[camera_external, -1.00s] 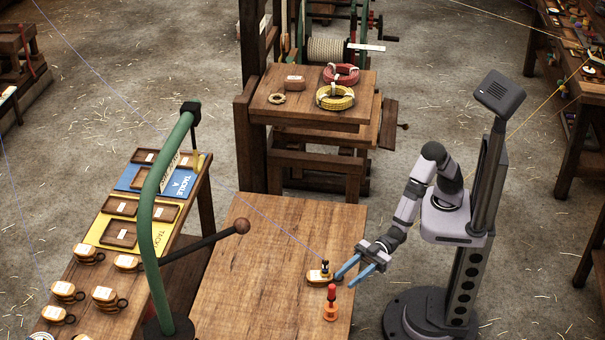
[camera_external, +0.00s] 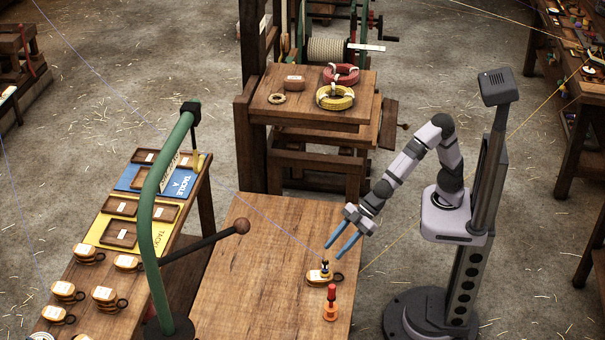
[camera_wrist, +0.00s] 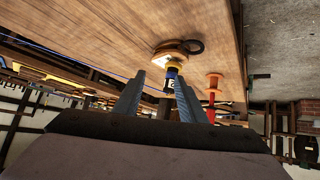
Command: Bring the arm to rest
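My gripper (camera_external: 333,252) has two blue fingers, held apart with nothing seen between them. It is above and just behind a wooden block (camera_external: 314,280) with a dark ring, on the near table. A small dark-topped piece (camera_external: 325,268) stands on the block. In the wrist view my gripper (camera_wrist: 158,80) shows its fingers spread, with the block (camera_wrist: 169,52) and ring beyond the tips. The right finger partly overlaps the small piece (camera_wrist: 172,74), and contact cannot be told. My arm is raised and bent, its elbow high beside the post.
A red-and-orange upright tool (camera_external: 331,304) stands just right of the block. A green curved post (camera_external: 153,220) with a dark ball-ended bar (camera_external: 205,243) rises at left. The rear bench (camera_external: 310,112) holds rope coils. The near table's (camera_external: 245,290) left part is clear.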

